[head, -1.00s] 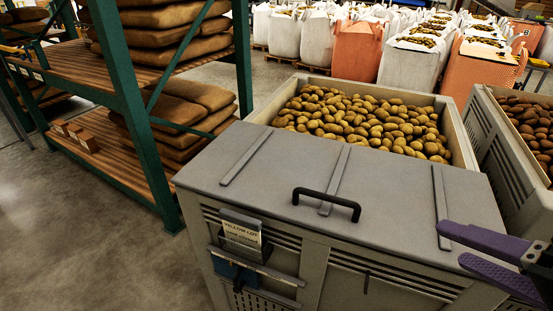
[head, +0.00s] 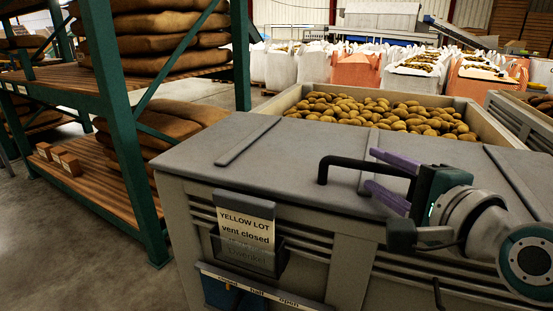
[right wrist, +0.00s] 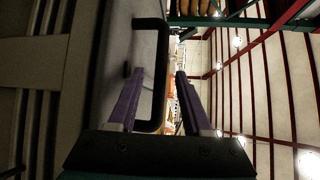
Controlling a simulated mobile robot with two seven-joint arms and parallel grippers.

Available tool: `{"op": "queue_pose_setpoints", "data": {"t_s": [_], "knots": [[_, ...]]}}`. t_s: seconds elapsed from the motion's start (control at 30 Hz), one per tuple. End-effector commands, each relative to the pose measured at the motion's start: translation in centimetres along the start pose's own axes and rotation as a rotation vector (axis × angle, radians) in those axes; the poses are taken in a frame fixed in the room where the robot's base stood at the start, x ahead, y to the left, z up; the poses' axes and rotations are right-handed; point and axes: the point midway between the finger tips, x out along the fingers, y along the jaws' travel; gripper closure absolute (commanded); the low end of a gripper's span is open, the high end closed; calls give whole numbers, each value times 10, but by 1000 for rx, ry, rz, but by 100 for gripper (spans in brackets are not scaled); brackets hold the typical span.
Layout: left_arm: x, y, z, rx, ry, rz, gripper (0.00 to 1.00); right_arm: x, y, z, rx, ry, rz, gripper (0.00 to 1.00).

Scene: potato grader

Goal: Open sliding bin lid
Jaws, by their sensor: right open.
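The grey bin lid (head: 270,150) covers the near part of a grey slatted bin (head: 345,250). Potatoes (head: 400,117) show in the uncovered part behind it. A black bar handle (head: 340,161) stands on the lid. My right gripper (head: 369,168) has purple fingers, spread apart, at the right part of the handle. In the right wrist view, the handle (right wrist: 160,40) runs between the open fingers (right wrist: 160,73); I cannot tell whether they touch it. My left gripper is out of view.
A label reading "YELLOW LOT vent closed" (head: 246,226) is on the bin front. A green rack with sacks (head: 115,110) stands close on the left. Another bin (head: 522,122) stands at the right. White and orange bulk bags (head: 350,68) fill the back.

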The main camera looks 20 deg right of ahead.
Motion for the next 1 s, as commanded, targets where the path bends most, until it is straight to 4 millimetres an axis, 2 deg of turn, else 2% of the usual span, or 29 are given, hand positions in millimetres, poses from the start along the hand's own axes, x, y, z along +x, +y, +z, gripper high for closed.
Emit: {"op": "queue_pose_setpoints", "data": {"t_s": [0.1, 0.3, 0.47, 0.7, 1.0], "knots": [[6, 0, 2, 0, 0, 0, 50, 24, 1, 0, -1, -1, -3, 50], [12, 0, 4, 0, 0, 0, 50, 50, 1, 0, -2, -1, -1, 50], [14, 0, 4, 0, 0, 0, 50, 58, 1, 0, -2, -1, 1, 50], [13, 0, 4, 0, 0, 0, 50, 59, 0, 0, -3, -1, 2, 50], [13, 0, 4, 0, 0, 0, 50, 58, 0, 0, -3, -1, 1, 83]]}}
